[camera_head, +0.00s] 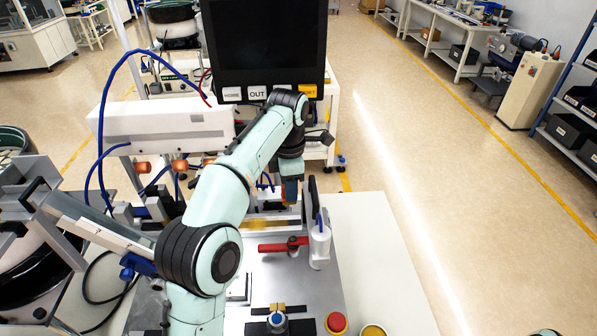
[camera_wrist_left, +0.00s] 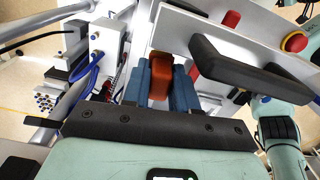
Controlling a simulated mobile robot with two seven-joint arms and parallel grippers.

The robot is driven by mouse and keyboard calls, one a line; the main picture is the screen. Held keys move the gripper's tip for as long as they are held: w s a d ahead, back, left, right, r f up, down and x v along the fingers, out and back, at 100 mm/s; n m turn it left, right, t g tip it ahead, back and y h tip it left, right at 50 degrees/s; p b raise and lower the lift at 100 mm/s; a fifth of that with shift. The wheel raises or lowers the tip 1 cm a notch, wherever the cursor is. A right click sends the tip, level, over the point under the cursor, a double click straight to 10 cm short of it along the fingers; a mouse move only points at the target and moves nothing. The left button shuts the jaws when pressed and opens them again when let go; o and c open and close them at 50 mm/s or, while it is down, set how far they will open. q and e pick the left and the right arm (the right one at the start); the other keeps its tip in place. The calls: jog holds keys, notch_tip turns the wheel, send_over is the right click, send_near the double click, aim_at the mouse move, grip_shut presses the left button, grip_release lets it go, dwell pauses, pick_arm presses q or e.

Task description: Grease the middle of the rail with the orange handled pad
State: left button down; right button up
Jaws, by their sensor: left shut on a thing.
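My left gripper (camera_head: 291,190) reaches over the workstation in the head view. In the left wrist view its blue fingers (camera_wrist_left: 161,82) are shut on the orange handle (camera_wrist_left: 160,78). A bit of the orange handle (camera_head: 292,201) also shows below the fingers in the head view. The pad's working face is hidden. My right gripper is not in view.
A dark upright plate (camera_head: 314,202) stands close to the right of the gripper. A red button (camera_head: 336,322) is at the front. A large monitor (camera_head: 265,45) stands behind. The bench's right side is clear.

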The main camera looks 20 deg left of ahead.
aim_at(289, 204)
pick_arm(q)
jog(key=shift+s+f, duration=0.25)
jog(key=shift+f, duration=0.2)
notch_tip(289, 204, down, 4)
jog(key=shift+r+b, duration=0.1)
jog(key=shift+b, duration=0.25)
jog(key=shift+f, duration=0.3)
jog(key=shift+s+f, duration=0.2)
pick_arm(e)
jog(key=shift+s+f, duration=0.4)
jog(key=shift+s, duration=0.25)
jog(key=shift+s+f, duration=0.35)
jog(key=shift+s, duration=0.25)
pick_arm(q)
jog(key=shift+w, duration=0.25)
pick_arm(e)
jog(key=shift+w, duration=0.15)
pick_arm(q)
jog(key=shift+f+b, duration=0.5)
jog(key=shift+f, duration=0.55)
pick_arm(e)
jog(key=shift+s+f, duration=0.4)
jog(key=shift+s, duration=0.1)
pick_arm(q)
jog(key=shift+s, duration=0.1)
